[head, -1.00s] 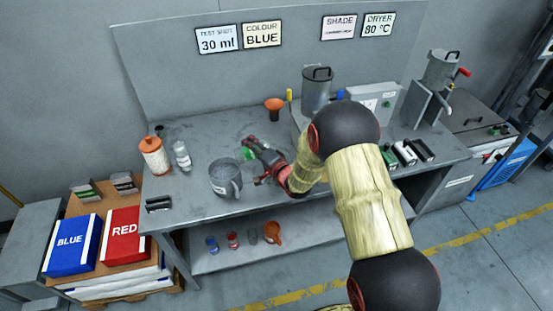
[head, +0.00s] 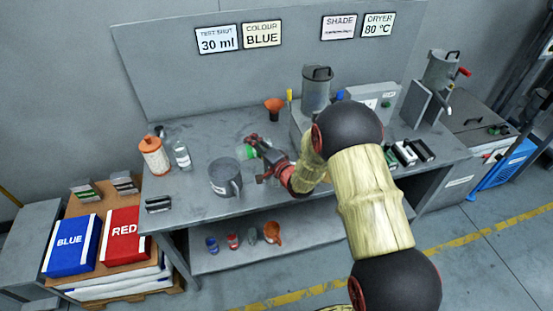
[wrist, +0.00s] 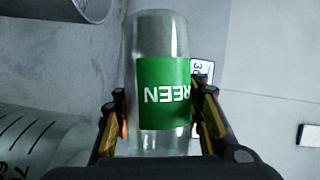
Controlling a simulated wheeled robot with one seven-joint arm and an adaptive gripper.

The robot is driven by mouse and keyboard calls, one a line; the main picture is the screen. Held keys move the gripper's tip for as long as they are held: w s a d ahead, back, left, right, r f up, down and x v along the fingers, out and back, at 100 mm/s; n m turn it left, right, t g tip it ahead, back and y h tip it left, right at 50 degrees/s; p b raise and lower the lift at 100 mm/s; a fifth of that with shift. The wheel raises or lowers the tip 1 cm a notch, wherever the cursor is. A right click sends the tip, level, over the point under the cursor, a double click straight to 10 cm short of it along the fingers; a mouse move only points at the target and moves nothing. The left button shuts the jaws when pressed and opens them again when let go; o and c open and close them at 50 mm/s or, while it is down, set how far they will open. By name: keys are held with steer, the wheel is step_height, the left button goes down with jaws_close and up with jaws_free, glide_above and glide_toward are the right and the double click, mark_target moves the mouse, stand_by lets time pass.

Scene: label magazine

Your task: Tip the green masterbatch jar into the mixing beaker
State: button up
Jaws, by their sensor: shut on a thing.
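The green masterbatch jar (head: 245,152) is a clear glass jar with a green label. My gripper (head: 256,150) is shut on it and holds it above the bench, just behind and right of the mixing beaker. The jar's contents cannot be made out.
An orange-lidded white container (head: 154,158) and a clear bottle (head: 182,156) stand at the bench's left. An orange funnel (head: 274,106) is at the back. A grey cylinder (head: 316,90) stands right of it. A graduated vessel (wrist: 38,142) fills the wrist view's lower left.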

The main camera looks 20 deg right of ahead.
steer(key=shift+d+r+m+t+b, duration=0.2)
steer(key=shift+r+m+t+b, duration=0.15)
steer(key=shift+m, duration=0.3)
steer(key=shift+d+r+m+t+b, duration=0.1)
steer(key=shift+d+r+m+t, duration=0.15)
steer(key=shift+r+m, duration=0.35)
steer(key=shift+d+r+m+t+b, duration=0.15)
steer(key=shift+r+m+t+b, duration=0.15)
steer(key=shift+m, duration=0.45)
stand_by(2.3)
stand_by(0.9)
